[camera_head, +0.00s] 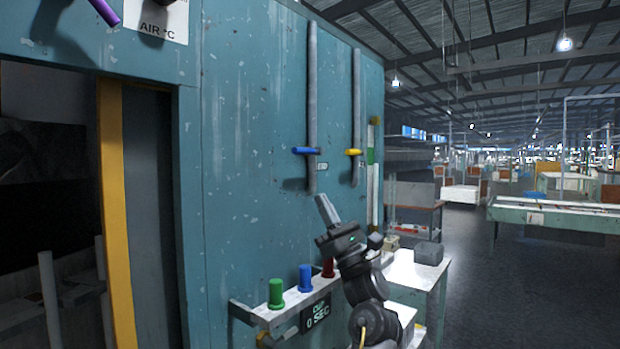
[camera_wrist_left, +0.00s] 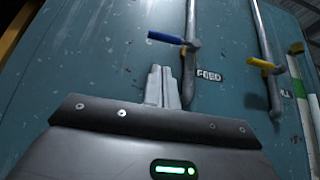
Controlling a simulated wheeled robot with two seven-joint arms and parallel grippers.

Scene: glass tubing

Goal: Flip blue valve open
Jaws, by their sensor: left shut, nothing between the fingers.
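The blue valve handle (camera_head: 306,151) sits on the left vertical grey pipe on the teal wall. It lies about horizontal and points left from the pipe, above a small label. In the left wrist view the blue handle (camera_wrist_left: 165,38) is at the top centre, beside a label reading "FEED". My left gripper (camera_head: 326,207) is shut and empty, below the blue valve and a little to its right, fingers pointing up. In the left wrist view its closed fingers (camera_wrist_left: 161,84) are below the handle and apart from it. My right gripper is not in view.
A yellow valve handle (camera_head: 354,152) is on a second pipe to the right. A grey block (camera_head: 428,253) sits on a table at right.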

